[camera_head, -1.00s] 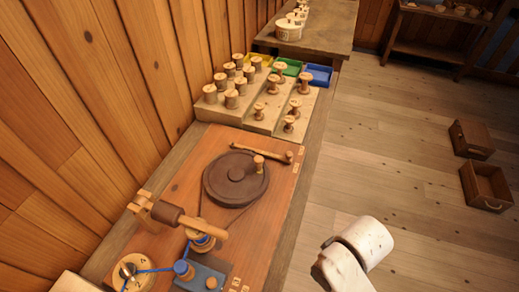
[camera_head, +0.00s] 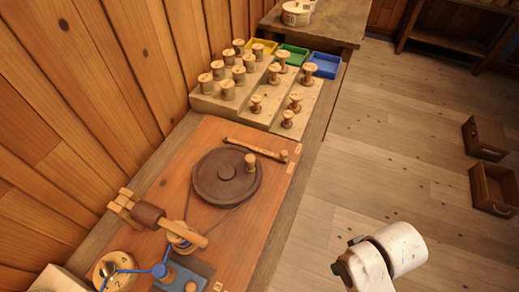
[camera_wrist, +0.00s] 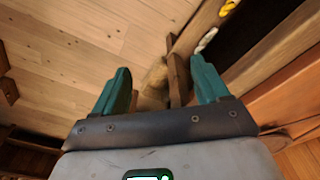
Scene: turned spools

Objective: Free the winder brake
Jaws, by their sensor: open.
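The winder stands on a reddish wooden board (camera_head: 155,195) in the head view. Its dark round wheel (camera_head: 212,185) carries an upright light-wood knob (camera_head: 250,162). A thin wooden lever (camera_head: 254,149) lies just behind the wheel, close to its rim; whether it touches the rim is unclear. A wooden arm with a dark collar (camera_head: 148,213) reaches over a spool (camera_head: 180,240) at the front left. My gripper (camera_wrist: 160,80) shows only in the wrist view, with its teal fingers apart. Wooden pieces show beyond the fingers, and nothing is clearly held.
A stepped rack (camera_head: 235,108) of several spools stands behind the board. Yellow, green (camera_head: 292,54) and blue (camera_head: 325,65) trays lie behind it. Blue thread (camera_head: 130,270) runs at the front left. Open floor (camera_head: 390,150) lies to the right, with wooden boxes (camera_head: 492,188) farther off.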

